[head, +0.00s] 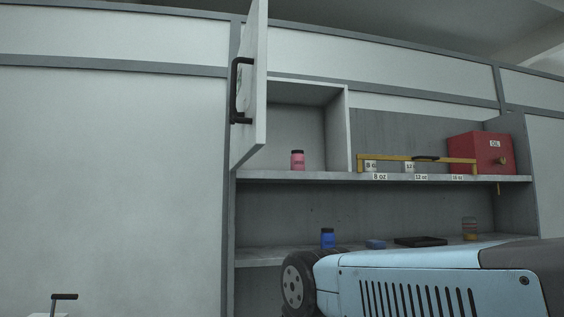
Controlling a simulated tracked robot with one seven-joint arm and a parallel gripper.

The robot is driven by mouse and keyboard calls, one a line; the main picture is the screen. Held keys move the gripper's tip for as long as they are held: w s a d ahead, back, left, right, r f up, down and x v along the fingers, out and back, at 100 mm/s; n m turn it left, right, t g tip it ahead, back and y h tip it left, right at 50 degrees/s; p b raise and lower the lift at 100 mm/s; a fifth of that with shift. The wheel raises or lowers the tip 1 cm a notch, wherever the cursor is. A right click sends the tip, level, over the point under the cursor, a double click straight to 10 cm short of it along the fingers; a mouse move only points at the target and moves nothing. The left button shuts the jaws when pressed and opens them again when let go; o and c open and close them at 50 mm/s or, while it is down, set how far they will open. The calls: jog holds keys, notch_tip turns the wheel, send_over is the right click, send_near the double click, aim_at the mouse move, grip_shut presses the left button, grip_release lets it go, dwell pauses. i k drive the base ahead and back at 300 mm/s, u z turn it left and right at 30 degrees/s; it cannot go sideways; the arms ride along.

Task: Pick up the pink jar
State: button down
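The pink jar (298,161) is small, with a dark lid. It stands upright on the upper shelf in the head view, inside an open cabinet compartment (347,130). The compartment's white door (251,90) is swung open at its left and carries a black handle. My light-blue arm crosses the lower right, below and to the right of the jar. My gripper does not show, so I cannot see what it holds.
A blue jar (327,238), a blue item (376,244) and a black tray (420,241) are on the lower shelf. A yellow bar (373,156) and a red box (480,154) are on the upper shelf, right of the compartment. The upper shelf's front edge (290,175) lies below the pink jar.

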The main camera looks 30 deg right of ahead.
aim_at(297, 159)
jog(key=u, duration=1.25)
jog(key=i, duration=0.1)
jog(key=z, duration=3.1)
jog(key=k, duration=0.65)
jog(key=u, duration=0.9)
jog(key=i, duration=0.95)
jog(key=u, duration=0.05)
